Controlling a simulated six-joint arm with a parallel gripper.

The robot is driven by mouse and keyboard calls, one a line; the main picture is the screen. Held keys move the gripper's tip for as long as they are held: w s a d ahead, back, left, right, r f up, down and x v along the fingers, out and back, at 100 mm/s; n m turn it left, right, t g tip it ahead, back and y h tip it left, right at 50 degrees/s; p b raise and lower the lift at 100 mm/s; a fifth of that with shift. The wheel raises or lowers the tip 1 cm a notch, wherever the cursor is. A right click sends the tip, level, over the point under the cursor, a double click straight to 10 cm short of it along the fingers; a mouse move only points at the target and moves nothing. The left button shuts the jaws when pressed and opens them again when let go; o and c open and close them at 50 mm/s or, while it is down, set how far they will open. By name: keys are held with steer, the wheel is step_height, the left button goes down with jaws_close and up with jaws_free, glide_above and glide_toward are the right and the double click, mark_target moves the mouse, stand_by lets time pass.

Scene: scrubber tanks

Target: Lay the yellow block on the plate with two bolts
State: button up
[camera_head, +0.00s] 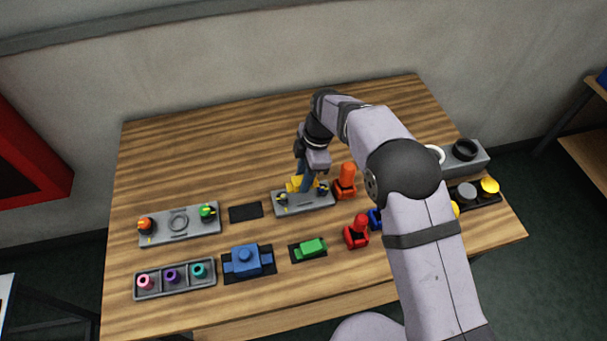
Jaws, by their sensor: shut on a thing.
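The yellow block (293,185) is at the fingertips of my gripper (304,187), which is shut on it. The block is over the grey plate with two bolts (304,207), between the left bolt (282,199) and the right bolt (323,188). The fingers hide part of the block. I cannot tell whether the block touches the plate or hangs just above it.
An orange-red object (347,180) stands close to the plate's right end. A black mat (246,212) lies bare to the left. A blue block (247,261), a green block (312,248) and a red object (356,233) are in front. The table's back left is clear.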

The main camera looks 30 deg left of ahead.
mark_target(304, 199)
steer(key=shift+f+b, duration=0.85)
steer(key=shift+f, duration=0.65)
steer(key=shift+f+b, duration=1.3)
stand_by(1.1)
steer(key=shift+d+f, duration=0.1)
steer(key=shift+f, duration=0.05)
stand_by(0.7)
steer(key=o, duration=1.2)
steer(key=shift+f, duration=0.1)
steer(key=shift+c, duration=0.2)
steer(key=shift+s, duration=0.1)
steer(key=shift+o, duration=0.3)
steer(key=shift+d+f, duration=0.1)
steer(key=shift+o, duration=1.2)
steer(key=o, duration=0.4)
